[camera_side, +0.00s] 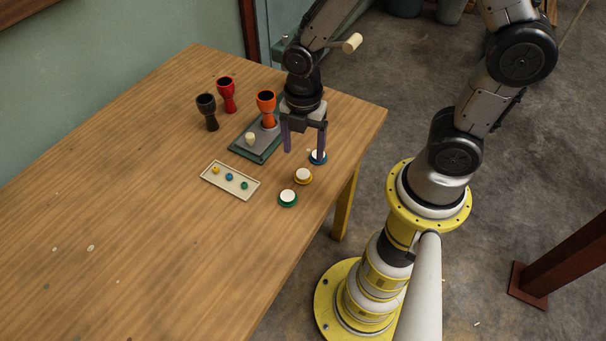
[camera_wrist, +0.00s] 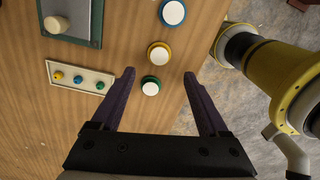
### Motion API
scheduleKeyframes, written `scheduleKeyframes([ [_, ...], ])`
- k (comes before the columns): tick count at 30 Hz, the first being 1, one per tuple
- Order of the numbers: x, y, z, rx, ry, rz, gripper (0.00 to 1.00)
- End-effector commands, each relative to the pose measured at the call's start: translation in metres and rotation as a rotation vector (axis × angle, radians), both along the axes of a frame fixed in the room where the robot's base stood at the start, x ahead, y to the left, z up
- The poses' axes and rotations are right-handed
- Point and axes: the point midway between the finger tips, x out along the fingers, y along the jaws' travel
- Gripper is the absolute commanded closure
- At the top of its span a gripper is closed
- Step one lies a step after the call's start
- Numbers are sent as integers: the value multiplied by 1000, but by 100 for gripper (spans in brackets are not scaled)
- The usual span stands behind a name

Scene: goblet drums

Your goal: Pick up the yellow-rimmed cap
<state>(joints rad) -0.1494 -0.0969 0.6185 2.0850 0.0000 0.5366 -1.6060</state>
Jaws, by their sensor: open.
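The yellow-rimmed cap (camera_side: 303,176) is a white disc with a yellow edge. It lies on the table between the green-rimmed cap (camera_side: 288,198) and the blue-rimmed cap (camera_side: 318,157). In the wrist view the yellow-rimmed cap (camera_wrist: 159,55) is just beyond the fingertips, near the middle. The green-rimmed cap (camera_wrist: 151,86) is nearer, and the blue-rimmed cap (camera_wrist: 173,12) is at the top edge. My gripper (camera_side: 305,153) is open and empty above the table, fingers pointing down. In the wrist view its fingers (camera_wrist: 159,74) are spread wide on both sides of the caps' row.
A cream tray (camera_side: 211,180) with yellow, blue and green knobs lies left of the caps. Behind it is a green-edged grey board (camera_side: 262,143) with a cream knob and the orange goblet drum (camera_side: 266,108). Red (camera_side: 227,95) and black (camera_side: 207,112) drums stand further left. The table edge is close right.

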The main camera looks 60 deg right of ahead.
Motion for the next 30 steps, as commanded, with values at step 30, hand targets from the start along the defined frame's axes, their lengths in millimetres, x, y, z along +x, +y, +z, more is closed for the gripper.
scheduleKeyframes([
  [30,1,-1,-81,0,-1,-1,26],
])
